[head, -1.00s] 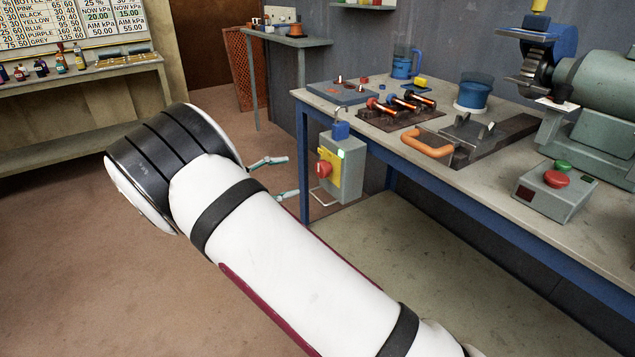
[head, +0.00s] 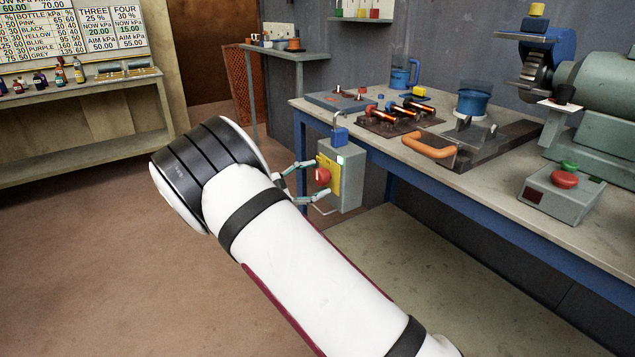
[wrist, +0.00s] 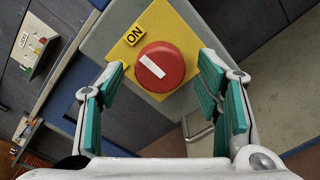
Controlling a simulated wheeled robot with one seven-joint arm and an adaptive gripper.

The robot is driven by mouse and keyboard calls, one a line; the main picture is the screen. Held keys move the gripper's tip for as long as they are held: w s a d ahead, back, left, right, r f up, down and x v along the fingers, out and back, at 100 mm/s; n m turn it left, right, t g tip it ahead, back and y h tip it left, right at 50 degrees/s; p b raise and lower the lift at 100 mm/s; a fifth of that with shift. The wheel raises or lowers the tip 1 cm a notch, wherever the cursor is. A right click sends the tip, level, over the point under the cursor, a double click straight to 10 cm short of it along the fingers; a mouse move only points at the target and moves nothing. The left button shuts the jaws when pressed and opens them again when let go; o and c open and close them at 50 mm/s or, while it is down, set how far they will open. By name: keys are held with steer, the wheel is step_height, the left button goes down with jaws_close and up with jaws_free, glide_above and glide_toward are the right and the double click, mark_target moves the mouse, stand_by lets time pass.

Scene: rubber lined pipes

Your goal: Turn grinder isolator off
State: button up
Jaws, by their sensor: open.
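The isolator is a grey box (head: 351,183) on the end of the bench, with a yellow plate (head: 331,172) and a red round knob (head: 322,176). In the wrist view the red knob (wrist: 160,67) has a white bar that points to the "ON" label (wrist: 134,36) at its upper left. My gripper (head: 306,184) is open, with its fingers on either side of the knob in the head view. In the wrist view my gripper's teal pads (wrist: 163,100) stand left and right of the knob, apart from it.
The bench (head: 464,180) carries a grinder (head: 601,85), a control box with green and red buttons (head: 561,190), and an orange-handled tool (head: 428,147). The floor at left is clear.

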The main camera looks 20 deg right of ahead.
steer(key=shift+x, duration=0.85)
steer(key=shift+c, duration=0.4)
steer(key=c, duration=1.1)
